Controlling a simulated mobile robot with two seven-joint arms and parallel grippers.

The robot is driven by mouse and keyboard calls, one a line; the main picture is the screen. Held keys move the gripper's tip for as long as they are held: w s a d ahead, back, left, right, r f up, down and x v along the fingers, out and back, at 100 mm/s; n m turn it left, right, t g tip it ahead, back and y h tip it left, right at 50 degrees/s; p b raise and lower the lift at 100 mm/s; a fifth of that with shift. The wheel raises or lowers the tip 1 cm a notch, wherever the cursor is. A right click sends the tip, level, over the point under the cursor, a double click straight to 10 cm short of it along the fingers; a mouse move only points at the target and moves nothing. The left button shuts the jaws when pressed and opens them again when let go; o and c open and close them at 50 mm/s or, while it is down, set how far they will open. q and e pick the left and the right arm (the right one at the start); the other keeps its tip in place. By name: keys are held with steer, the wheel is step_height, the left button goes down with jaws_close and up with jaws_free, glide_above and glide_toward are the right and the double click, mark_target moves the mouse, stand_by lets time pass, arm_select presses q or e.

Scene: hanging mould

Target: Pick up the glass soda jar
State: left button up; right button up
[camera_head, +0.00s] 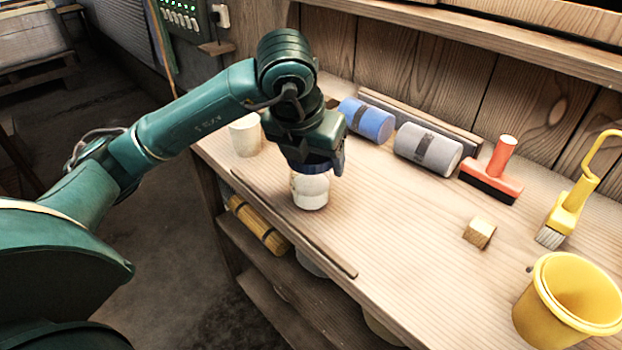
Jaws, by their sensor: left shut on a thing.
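My left gripper (312,168) points down over the left part of the wooden workbench (390,240). It is shut on a whitish jar (311,190), which stands upright below the fingers near the bench's front strip. The gripper hides the top of the jar. I cannot tell whether the jar's base touches the bench. My right gripper is not in view.
A pale cylinder (245,135) stands left of the gripper. Behind lie a blue roll (367,120) and a grey roll (428,149). To the right are a red squeegee (493,175), a wooden block (479,233), a yellow brush (572,205) and a yellow bucket (545,320).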

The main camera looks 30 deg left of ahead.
arm_select(q)
steer(key=c, duration=0.5)
steer(key=shift+o, duration=0.2)
steer(key=shift+r, duration=0.1)
